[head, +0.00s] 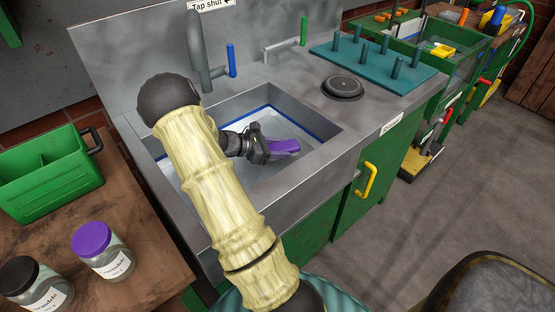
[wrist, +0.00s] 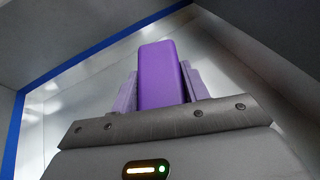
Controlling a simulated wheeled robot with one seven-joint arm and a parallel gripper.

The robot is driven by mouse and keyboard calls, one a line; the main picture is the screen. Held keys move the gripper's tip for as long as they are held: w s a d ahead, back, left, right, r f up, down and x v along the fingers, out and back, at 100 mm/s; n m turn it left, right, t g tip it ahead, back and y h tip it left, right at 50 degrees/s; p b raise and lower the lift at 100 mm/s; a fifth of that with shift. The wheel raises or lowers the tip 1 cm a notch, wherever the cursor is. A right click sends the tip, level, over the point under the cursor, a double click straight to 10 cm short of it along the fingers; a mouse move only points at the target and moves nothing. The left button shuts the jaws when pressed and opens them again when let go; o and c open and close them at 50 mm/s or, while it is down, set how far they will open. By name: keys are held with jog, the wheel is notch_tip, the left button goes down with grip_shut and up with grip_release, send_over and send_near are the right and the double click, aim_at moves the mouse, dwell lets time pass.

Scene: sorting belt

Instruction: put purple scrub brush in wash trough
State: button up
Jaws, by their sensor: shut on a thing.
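The purple scrub brush (head: 284,147) is in my gripper (head: 270,150), over or inside the wash trough (head: 318,112). The trough is a grey metal sink with a blue line round its inner wall. In the wrist view the purple block of the brush (wrist: 160,75) stands between the two fingers (wrist: 160,92), which are shut on it. The trough walls and blue line show around it there. Whether the brush touches the trough floor cannot be told. My arm hides the left part of the trough.
A tall tap (head: 196,50) with a blue lever stands behind the trough, and a lower one with a green lever (head: 303,32) beside it. A round black disc (head: 342,87) and teal peg board (head: 372,62) are at right. Jars (head: 103,252) and a green caddy (head: 48,182) stand left.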

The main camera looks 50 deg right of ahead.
jog(key=shift+f+b, duration=0.4)
jog(key=shift+f, duration=1.55)
jog(key=o, duration=1)
jog(key=shift+w+a+r, duration=0.2)
jog(key=shift+a+r, duration=0.1)
jog(key=shift+a, duration=0.1)
jog(key=p+v, duration=0.2)
jog(key=v, duration=0.9)
